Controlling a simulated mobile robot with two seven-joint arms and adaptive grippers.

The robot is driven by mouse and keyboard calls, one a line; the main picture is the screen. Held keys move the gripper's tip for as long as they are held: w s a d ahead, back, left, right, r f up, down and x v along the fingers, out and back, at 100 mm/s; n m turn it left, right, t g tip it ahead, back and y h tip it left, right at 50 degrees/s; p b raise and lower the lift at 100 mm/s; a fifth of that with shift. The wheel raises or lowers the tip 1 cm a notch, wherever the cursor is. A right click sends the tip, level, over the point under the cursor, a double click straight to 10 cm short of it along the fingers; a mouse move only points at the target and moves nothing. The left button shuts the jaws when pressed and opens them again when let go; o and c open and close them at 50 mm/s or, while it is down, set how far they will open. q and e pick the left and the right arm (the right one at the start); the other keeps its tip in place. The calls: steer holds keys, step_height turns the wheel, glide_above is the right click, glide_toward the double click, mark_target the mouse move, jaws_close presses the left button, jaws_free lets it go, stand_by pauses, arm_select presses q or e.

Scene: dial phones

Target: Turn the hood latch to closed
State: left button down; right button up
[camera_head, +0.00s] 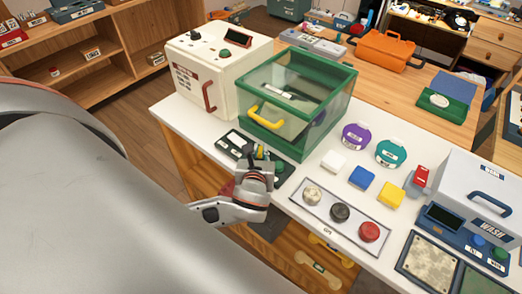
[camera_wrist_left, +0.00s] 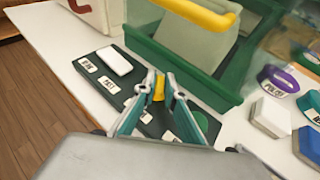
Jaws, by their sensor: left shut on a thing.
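The green-framed clear hood (camera_head: 292,92) stands on the white counter, with a yellow handle (camera_head: 266,115) on its front. A dark panel (camera_head: 232,143) with white labels lies in front of it. A small yellow latch knob (camera_wrist_left: 159,86) stands up from this panel. My left gripper (camera_head: 260,158) is over the panel, its fingers closed on the yellow latch knob. In the left wrist view my left gripper (camera_wrist_left: 160,90) has a finger on each side of the knob. The label beneath the fingers is partly hidden. My right gripper is not in view.
A cream box with a red handle (camera_head: 210,97) stands left of the hood. To the right are a purple dial (camera_head: 355,136), a teal dial (camera_head: 390,153), coloured blocks and a plate with three round knobs (camera_head: 340,212). A white wash unit (camera_head: 483,200) stands at the far right.

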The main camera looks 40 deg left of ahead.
arm_select(q)
steer(key=m+h, duration=0.1)
steer(key=m+t+h, duration=0.1)
steer(key=m+h, duration=0.3)
steer(key=shift+s+a+t, duration=0.1)
steer(key=shift+a+t, duration=0.2)
steer(key=shift+t, duration=0.1)
steer(key=shift+m+h, duration=0.8)
steer(key=shift+h, duration=0.5)
steer(key=c, duration=2.1)
jaws_free()
steer(key=v, duration=1.2)
steer(key=shift+a, duration=0.1)
